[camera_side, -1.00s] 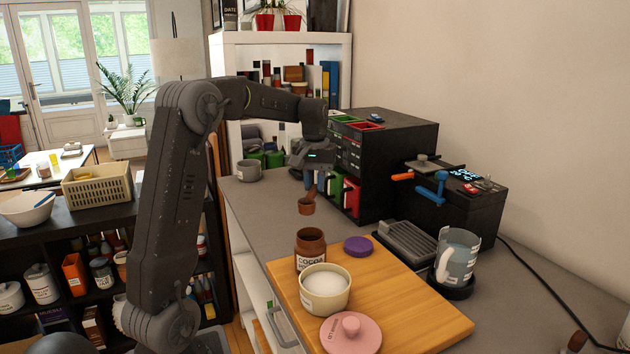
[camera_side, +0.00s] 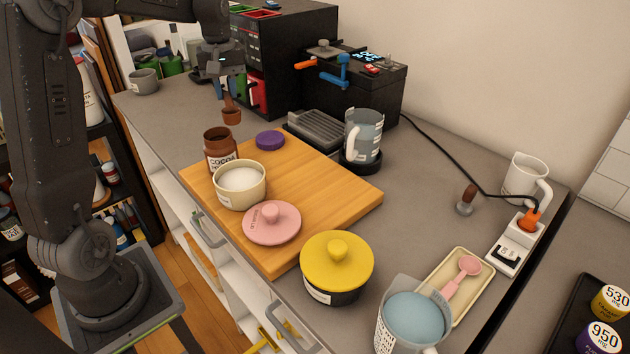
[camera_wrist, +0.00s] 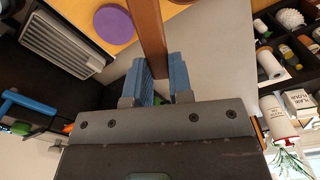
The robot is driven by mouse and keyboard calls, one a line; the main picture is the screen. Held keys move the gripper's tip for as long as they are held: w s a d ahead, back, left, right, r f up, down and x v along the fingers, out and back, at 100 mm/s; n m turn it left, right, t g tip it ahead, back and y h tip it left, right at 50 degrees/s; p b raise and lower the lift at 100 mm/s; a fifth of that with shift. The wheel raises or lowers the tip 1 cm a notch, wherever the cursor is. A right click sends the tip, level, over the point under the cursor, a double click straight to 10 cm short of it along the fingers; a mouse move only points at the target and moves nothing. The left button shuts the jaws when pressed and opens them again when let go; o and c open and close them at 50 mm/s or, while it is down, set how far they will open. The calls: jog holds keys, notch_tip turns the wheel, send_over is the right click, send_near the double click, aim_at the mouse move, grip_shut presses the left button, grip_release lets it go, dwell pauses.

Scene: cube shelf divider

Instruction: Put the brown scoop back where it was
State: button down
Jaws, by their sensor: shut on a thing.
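The brown scoop (camera_side: 231,115) hangs below my gripper (camera_side: 224,92) in the side view, its cup at the bottom and its handle up between the fingers. In the wrist view my gripper (camera_wrist: 162,85) has its blue fingers shut on the brown handle (camera_wrist: 148,35); the cup is out of that view. The scoop appears above the grey counter, behind the open cocoa jar (camera_side: 220,148). A purple lid (camera_side: 270,140) lies on the wooden board (camera_side: 320,190), and it also shows in the wrist view (camera_wrist: 114,24).
A cream bowl of white powder (camera_side: 240,184) and a pink lid (camera_side: 272,222) are on the board. A yellow-lidded pot (camera_side: 336,265), a tray with a pink scoop (camera_side: 462,272) and a jug (camera_side: 363,138) stand nearby. A black drawer unit (camera_side: 280,60) is close behind my gripper.

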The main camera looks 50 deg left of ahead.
jog(key=d+f+n, duration=0.2)
jog(key=d+n, duration=0.2)
jog(key=d, duration=0.3)
send_over(298, 172)
jog(key=shift+n, duration=0.3)
notch_tip(298, 172, down, 7)
jog(key=shift+f, duration=2.15)
jog(key=shift+f, duration=0.2)
jog(key=c, duration=1)
grip_release()
